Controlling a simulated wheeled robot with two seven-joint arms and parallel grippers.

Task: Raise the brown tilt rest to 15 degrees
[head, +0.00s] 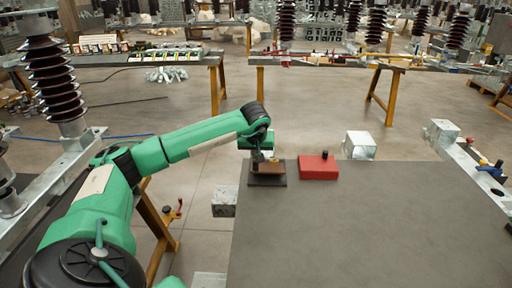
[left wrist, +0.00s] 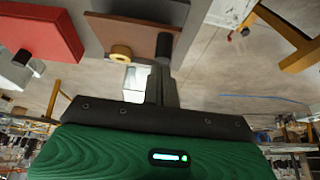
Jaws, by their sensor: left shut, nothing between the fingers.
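The brown tilt rest (head: 268,169) sits on a dark base at the far left corner of the grey table; it also shows at the top of the left wrist view (left wrist: 135,33). A small brass-coloured knob (left wrist: 120,52) is at its edge. I cannot read its tilt angle. My left gripper (head: 259,156) is shut and empty at the rest, pointing down. In the left wrist view its fingers (left wrist: 161,82) reach to the rest's edge, beside a dark cylinder (left wrist: 164,45). Whether they touch is unclear. My right gripper is in neither view.
A red block (head: 318,168) with a dark knob lies just right of the rest. The grey table (head: 360,230) is otherwise clear. Metal blocks (head: 360,145) stand beyond its far edge. Another metal block (head: 225,201) is at its left side.

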